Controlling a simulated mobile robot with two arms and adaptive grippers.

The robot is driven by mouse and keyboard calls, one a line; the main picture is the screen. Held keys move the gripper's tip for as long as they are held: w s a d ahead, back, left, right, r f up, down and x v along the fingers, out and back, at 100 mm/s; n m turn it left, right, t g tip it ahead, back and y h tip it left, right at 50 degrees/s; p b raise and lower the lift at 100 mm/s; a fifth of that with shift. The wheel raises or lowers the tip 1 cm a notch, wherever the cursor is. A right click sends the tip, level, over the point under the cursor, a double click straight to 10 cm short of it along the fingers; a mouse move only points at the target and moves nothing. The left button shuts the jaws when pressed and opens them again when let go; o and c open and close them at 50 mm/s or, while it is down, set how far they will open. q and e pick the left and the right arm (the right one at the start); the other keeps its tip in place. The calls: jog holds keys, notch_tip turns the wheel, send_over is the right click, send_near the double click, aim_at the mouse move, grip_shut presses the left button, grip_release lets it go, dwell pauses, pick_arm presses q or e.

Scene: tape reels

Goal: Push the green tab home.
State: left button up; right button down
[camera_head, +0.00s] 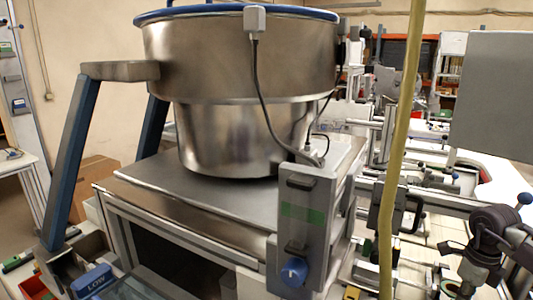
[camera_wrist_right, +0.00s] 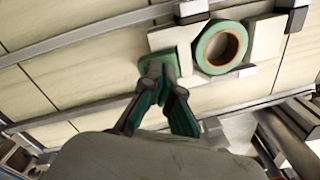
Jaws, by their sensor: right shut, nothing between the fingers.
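In the right wrist view a small green tab (camera_wrist_right: 158,62) shows at the left side of a pale block, just left of a green tape reel (camera_wrist_right: 221,47) with a brown inner ring. My right gripper (camera_wrist_right: 163,86) is shut and empty. Its dark fingers with green pads point up at the tab. The fingertips overlap the tab's lower edge in the picture; I cannot tell whether they touch it. My left gripper is not in view.
In the head view a large steel bowl (camera_head: 245,60) stands on a metal-topped cabinet (camera_head: 150,190). A grey control box (camera_head: 303,225) with a blue knob is on its front. A yellow cable (camera_head: 400,130) hangs at right. Metal rails (camera_wrist_right: 100,35) flank the pale panels in the wrist view.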

jog(key=shift+f, duration=0.1)
dwell(0.6)
notch_tip(320, 180, up, 7)
jog(key=p, duration=0.6)
dwell(0.5)
